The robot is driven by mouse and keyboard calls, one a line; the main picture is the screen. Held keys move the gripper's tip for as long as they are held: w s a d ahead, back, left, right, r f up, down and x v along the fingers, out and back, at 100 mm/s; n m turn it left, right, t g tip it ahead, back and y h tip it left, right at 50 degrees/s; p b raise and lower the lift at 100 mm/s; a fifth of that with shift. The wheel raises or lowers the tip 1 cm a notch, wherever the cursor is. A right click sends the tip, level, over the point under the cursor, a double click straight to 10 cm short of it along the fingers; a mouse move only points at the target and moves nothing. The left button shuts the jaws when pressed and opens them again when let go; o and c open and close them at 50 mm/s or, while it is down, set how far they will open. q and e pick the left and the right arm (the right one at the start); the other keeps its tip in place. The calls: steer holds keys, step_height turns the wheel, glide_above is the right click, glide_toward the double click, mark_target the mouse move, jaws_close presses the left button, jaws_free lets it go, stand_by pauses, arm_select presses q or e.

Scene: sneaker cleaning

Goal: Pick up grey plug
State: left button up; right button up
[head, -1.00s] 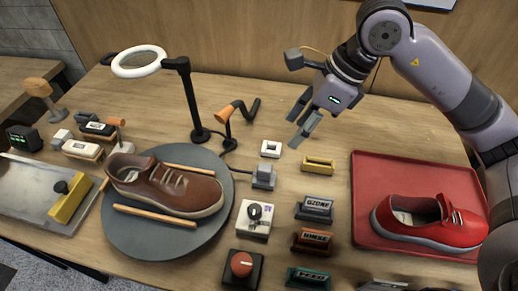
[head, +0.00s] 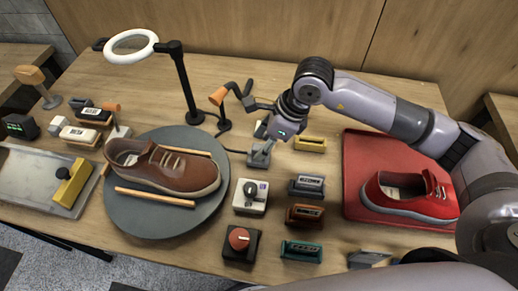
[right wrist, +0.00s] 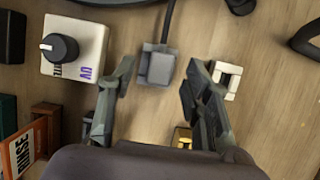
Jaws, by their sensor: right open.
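The grey plug (right wrist: 157,67) is a small block with a dark cord in the right wrist view, lying on the wooden table. In the head view the plug (head: 261,157) is partly covered by my right gripper (head: 262,145). My right gripper is open above the plug. In the right wrist view its two fingers (right wrist: 160,76) stand on either side of the plug, with gaps between. My left gripper is not in view.
A white square socket-like piece (right wrist: 228,80) sits right beside one finger. A white UV switch box (head: 251,196) is close by. The black lamp stand (head: 184,85), round grey turntable (head: 125,222) and red tray (head: 350,155) surround the spot.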

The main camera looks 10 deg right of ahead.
steer(key=shift+x, duration=1.45)
steer(key=shift+c, duration=0.4)
steer(key=shift+r, duration=0.1)
jaws_close()
